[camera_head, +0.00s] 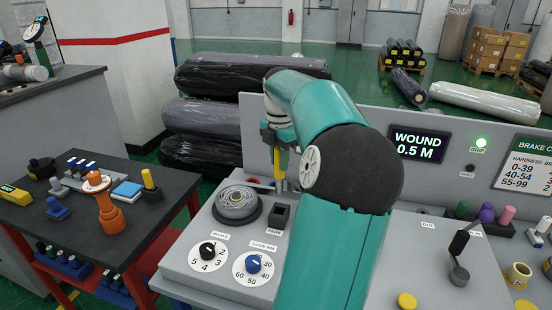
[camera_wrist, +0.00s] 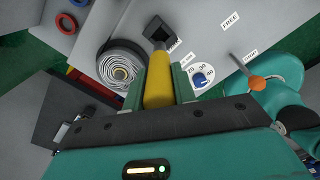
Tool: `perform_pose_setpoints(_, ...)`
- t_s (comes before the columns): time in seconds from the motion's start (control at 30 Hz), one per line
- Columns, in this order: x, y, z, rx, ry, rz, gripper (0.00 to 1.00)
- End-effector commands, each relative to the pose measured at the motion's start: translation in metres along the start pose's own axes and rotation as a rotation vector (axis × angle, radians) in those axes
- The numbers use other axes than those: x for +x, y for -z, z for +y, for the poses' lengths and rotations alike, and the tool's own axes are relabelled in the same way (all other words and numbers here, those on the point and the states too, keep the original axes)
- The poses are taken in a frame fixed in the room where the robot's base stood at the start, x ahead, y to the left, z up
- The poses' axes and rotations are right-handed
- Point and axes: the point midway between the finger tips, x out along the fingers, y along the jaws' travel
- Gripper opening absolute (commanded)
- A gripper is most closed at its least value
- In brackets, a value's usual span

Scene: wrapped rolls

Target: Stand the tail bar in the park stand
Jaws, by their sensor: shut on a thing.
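The tail bar is a yellow rod (camera_head: 284,163) with a grey lower end. My gripper (camera_head: 281,152) is shut on it. In the wrist view the yellow bar (camera_wrist: 158,88) sits between the two green fingers of my gripper (camera_wrist: 160,82). The park stand (camera_head: 279,217) is a small black square block on the grey machine top, beside a label. In the head view the bar's lower end is above the stand, with a gap between them. In the wrist view the stand (camera_wrist: 157,28) shows just beyond the bar's end. The bar's upper part is hidden by my gripper.
A wound grey roll (camera_head: 238,203) on a dark disc stands left of the stand. A brake dial (camera_head: 208,250) and a blue-knobbed dial (camera_head: 253,265) are in front. A dark side table (camera_head: 95,225) holds tools at left. A raised back panel (camera_head: 460,165) stands behind.

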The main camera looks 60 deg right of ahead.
Motion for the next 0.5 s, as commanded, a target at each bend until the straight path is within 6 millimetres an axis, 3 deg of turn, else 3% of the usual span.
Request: perform_pose_setpoints(0.5, 0.038, 0.001, 0.001, -0.001, 0.001, -0.001, 0.0)
